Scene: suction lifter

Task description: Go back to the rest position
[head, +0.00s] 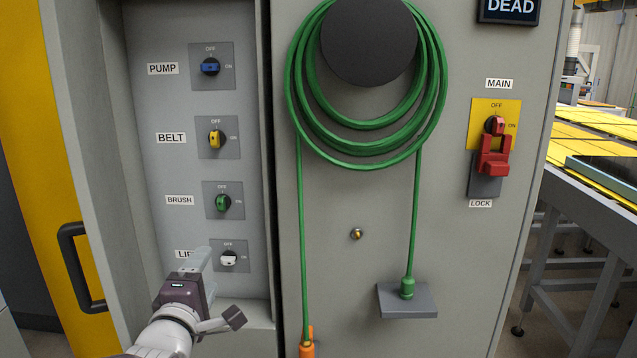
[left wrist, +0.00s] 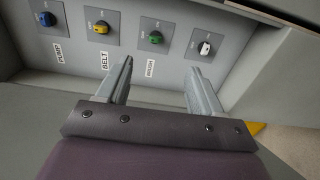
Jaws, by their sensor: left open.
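My left gripper (head: 198,264) reaches in from the bottom left of the head view, in front of the lower part of the open switch compartment. In the left wrist view its two fingers (left wrist: 158,85) stand apart with nothing between them. The white LIFT knob (head: 228,259) is just right of the fingers in the head view, and the gripper partly covers its label. In the left wrist view the white knob (left wrist: 204,48) is beyond the right finger, apart from it. My right gripper is in neither view.
Above are the blue PUMP (head: 210,67), yellow BELT (head: 216,139) and green BRUSH (head: 222,203) knobs. A green hose (head: 302,250) hangs coiled on the cabinet front. A red MAIN switch (head: 494,150) is at right. An open yellow door (head: 25,150) with a dark handle (head: 82,265) stands left.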

